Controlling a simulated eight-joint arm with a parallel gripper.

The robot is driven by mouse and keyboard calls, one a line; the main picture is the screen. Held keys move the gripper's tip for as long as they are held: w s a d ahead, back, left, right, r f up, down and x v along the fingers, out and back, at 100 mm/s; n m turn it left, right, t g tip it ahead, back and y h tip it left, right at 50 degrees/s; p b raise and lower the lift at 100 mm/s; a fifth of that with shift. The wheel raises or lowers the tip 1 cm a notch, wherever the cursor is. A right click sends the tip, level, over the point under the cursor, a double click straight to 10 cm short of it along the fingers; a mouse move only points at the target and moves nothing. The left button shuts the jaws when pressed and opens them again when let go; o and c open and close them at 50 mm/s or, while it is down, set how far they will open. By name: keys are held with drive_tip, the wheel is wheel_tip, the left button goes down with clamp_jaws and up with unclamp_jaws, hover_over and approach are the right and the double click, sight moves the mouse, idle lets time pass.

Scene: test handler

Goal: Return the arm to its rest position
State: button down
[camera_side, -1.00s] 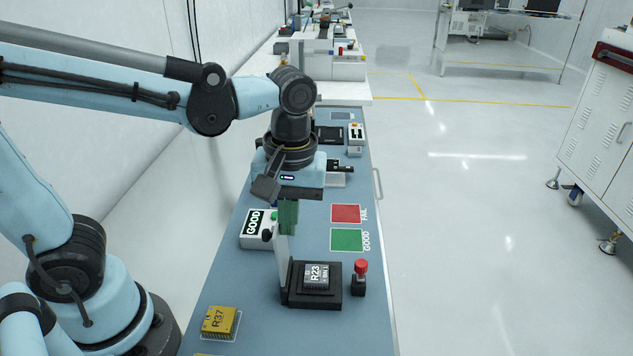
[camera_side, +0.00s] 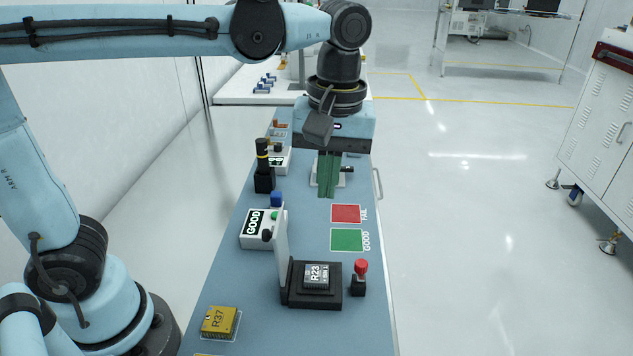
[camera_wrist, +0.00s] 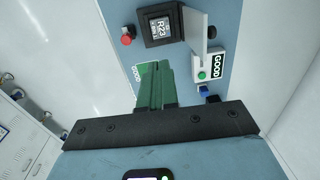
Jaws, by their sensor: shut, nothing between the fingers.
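My gripper (camera_side: 327,194) hangs above the bench beyond the red FAIL pad, its green fingers together and pointing down with nothing between them. In the wrist view the green fingers (camera_wrist: 154,72) also lie close together, partly covering the green GOOD pad. A chip marked R23 (camera_side: 317,275) sits in the black socket (camera_side: 297,300), whose lid (camera_side: 282,235) stands upright; my gripper is well clear of it. The chip shows in the wrist view too (camera_wrist: 161,26). A yellow chip marked R37 (camera_side: 218,321) lies at the near left of the bench.
A red FAIL pad (camera_side: 346,213) and a green GOOD pad (camera_side: 347,240) lie at the right. A white box reading GOOD (camera_side: 256,228), a red button (camera_side: 360,268) and a black post (camera_side: 263,165) stand on the bench.

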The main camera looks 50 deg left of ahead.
drive_tip(key=s+a+f+m+t, duration=0.2)
drive_tip(key=a+f+m+t, duration=0.5)
drive_tip(key=a+m, duration=0.2)
drive_tip(key=shift+s+a+t+h, duration=0.15)
drive_tip(key=shift+a+t+h, duration=0.2)
drive_tip(key=shift+a, duration=0.75)
